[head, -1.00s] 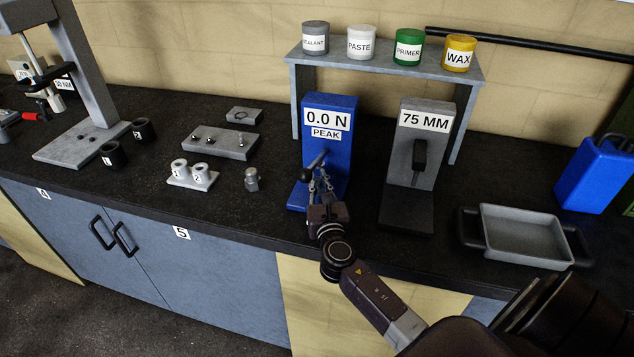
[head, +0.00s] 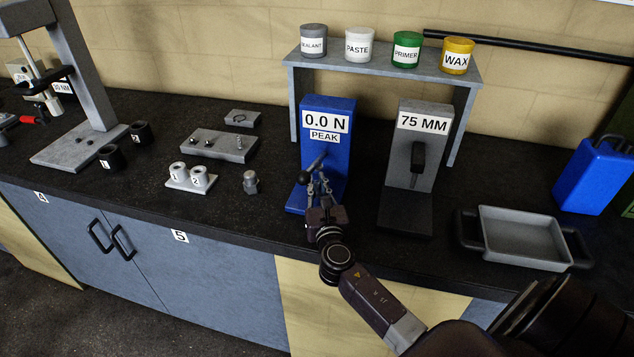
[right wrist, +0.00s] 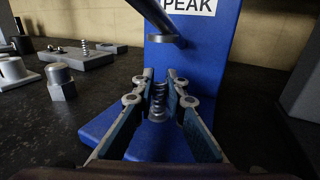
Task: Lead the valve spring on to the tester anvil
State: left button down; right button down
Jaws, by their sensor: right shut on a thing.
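The valve spring (right wrist: 158,97) is a small steel coil, upright between the fingertips of my right gripper (right wrist: 159,88), which is shut on it. The blue tester (head: 325,147) reads 0.0 N and PEAK; its upright and base (right wrist: 110,137) also show in the right wrist view. The spring is over the tester base, in front of the upright and below the dark lever (right wrist: 163,30). A pale round piece, apparently the anvil (right wrist: 157,117), shows just under the spring; I cannot tell whether they touch. In the head view the fingers hide the spring. My left gripper is out of view.
A grey 75 MM gauge (head: 420,150) stands close on the tester's right. A hex-headed part (head: 251,182), numbered white cups (head: 189,177) and a grey block (head: 218,146) stand left. A shelf (head: 388,68) with pots is behind. A tray (head: 525,236) lies right.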

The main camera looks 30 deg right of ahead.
jog(key=c, duration=1.9)
grip_release()
jog(key=shift+f, duration=0.1)
jog(key=v, duration=1.2)
jog(key=shift+a, duration=0.1)
jog(key=shift+b+v, duration=0.4)
jog(key=shift+v, duration=3.05)
